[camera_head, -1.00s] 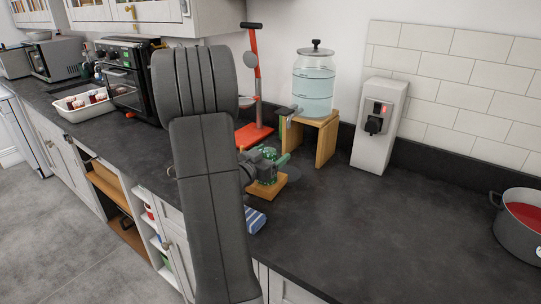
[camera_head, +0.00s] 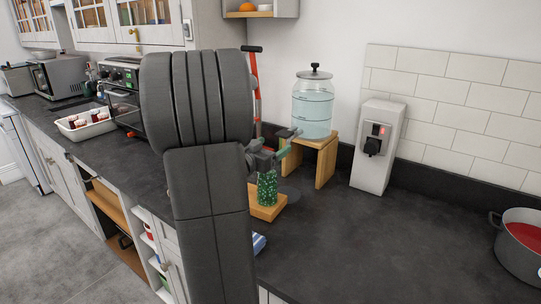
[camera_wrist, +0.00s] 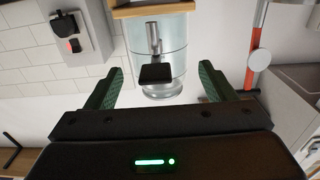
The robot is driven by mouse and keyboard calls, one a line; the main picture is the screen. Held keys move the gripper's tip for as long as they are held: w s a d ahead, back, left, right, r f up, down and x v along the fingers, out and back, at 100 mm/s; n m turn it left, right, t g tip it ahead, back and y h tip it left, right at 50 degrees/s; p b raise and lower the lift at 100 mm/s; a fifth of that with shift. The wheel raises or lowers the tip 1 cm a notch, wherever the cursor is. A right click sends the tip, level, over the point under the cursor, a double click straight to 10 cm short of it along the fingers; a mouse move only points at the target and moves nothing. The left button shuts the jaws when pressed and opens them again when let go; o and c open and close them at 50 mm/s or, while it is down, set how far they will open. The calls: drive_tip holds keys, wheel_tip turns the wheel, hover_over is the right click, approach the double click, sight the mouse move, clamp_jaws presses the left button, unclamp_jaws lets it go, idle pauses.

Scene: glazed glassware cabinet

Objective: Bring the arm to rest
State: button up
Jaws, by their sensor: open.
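My gripper (camera_head: 284,145) is open and empty. It is partly hidden behind my dark arm, just above a green speckled tumbler (camera_head: 267,188) in the head view. The tumbler stands upright on a small wooden block (camera_head: 268,212) on the dark counter. In the wrist view, the two green-padded fingers of my gripper (camera_wrist: 162,72) are spread wide with nothing between them. Beyond them is the glass water dispenser (camera_wrist: 172,55), which appears upside down; it also shows in the head view (camera_head: 313,105).
The dispenser sits on a wooden stand (camera_head: 328,160). A white box with a black knob (camera_head: 372,175) stands to its right, and a pot of red liquid (camera_head: 517,260) at far right. A red upright stand (camera_head: 258,95) is behind my arm. The counter's right middle is clear.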

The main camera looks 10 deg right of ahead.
sight(270, 175)
drive_tip(key=shift+f, duration=0.1)
wheel_tip(270, 175, down, 9)
drive_tip(key=shift+f+b, duration=0.1)
drive_tip(key=shift+b, duration=0.4)
wheel_tip(270, 175, up, 5)
drive_tip(key=p, duration=0.4)
drive_tip(key=shift+f, duration=0.15)
drive_tip(key=shift+f, duration=0.15)
